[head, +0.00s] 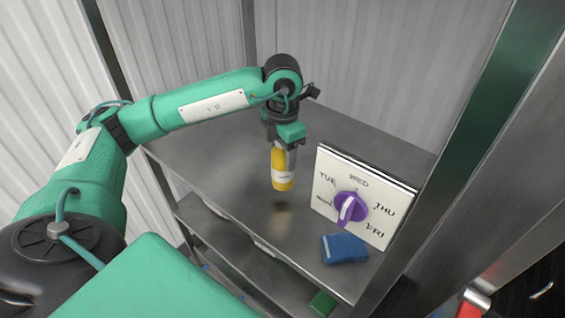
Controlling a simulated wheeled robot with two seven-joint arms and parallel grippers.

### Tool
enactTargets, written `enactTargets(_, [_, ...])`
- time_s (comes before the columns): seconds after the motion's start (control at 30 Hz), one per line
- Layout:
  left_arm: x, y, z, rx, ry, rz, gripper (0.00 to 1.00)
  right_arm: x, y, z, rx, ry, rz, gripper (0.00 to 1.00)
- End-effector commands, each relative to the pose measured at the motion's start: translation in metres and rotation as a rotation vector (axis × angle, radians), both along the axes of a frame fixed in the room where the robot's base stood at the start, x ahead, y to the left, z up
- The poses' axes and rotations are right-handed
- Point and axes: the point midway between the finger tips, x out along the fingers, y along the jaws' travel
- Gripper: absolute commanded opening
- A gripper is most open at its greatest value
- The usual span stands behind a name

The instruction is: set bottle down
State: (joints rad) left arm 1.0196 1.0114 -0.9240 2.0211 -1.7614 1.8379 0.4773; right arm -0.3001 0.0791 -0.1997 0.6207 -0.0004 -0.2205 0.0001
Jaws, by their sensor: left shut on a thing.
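A yellow bottle (282,183) with a pale label hangs upright below my left gripper (286,146). The gripper points down and is shut on the bottle's upper part, which the fingers partly hide. The bottle appears to be a little above the grey metal shelf (230,150), with a dark shadow on the surface below it. My right gripper is not in view.
A white board (325,191) with weekday names and a purple dial (350,208) stands right of the bottle. A green block (322,303) shows lower down. The shelf left of the bottle is clear.

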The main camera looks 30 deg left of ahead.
Motion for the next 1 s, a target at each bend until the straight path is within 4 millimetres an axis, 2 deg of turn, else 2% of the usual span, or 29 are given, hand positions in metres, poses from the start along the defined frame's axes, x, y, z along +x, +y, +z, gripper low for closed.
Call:
enactTargets(0.33, [0.0,0.0,-0.041,0.0,0.0,0.0,0.2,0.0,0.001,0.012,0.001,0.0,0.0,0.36])
enactTargets(0.77, [0.0,0.0,-0.05,-0.001,-0.002,0.0,0.2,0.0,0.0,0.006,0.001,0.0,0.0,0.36])
enactTargets(0.8, [0.0,0.0,-0.048,0.0,-0.001,0.0,0.57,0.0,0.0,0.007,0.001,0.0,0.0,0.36])
enactTargets(0.9, [0.0,0.0,-0.048,0.0,-0.001,0.0,0.73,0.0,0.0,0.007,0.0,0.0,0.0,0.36])
enactTargets(1.0, [0.0,0.0,-0.048,0.0,-0.001,-0.001,0.73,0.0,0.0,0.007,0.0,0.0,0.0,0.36])
